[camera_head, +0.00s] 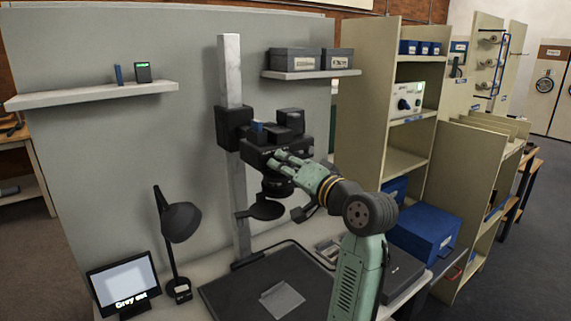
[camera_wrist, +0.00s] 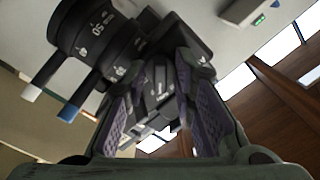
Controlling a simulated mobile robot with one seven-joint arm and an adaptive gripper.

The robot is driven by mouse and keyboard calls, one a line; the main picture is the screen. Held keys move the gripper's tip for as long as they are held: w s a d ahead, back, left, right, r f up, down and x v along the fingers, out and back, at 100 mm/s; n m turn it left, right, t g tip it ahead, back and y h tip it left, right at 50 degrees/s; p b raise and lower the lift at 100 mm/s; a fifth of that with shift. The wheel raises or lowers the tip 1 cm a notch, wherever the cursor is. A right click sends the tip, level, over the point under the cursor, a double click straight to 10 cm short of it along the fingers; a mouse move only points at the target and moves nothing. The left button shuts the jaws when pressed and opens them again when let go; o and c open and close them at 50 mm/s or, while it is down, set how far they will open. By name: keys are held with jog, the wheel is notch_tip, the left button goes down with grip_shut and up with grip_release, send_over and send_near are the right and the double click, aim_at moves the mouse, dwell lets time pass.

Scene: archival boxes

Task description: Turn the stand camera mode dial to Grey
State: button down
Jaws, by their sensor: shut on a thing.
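The black stand camera (camera_head: 262,148) is mounted on an upright pale column (camera_head: 232,130). My gripper (camera_head: 278,159) reaches its front from the right, and the arm hides part of the camera. In the wrist view the dark mode dial (camera_wrist: 157,88), with pale markings, sits between the two purple-padded fingers of my gripper (camera_wrist: 158,90). The fingers are closed on it. The dial's markings are too small to read surely. A small monitor (camera_head: 124,284) at the lower left shows text beginning with "Grey".
The lens barrel (camera_wrist: 90,38), with white-tipped (camera_wrist: 32,92) and blue-tipped (camera_wrist: 68,113) levers, is close to my left finger in the wrist view. A desk lamp (camera_head: 180,222) stands left of the column. Shelving (camera_head: 372,130) and a blue box (camera_head: 423,235) are at the right.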

dwell(0.4)
jog(key=c, duration=1.7)
grip_release()
jog(key=v, duration=1.2)
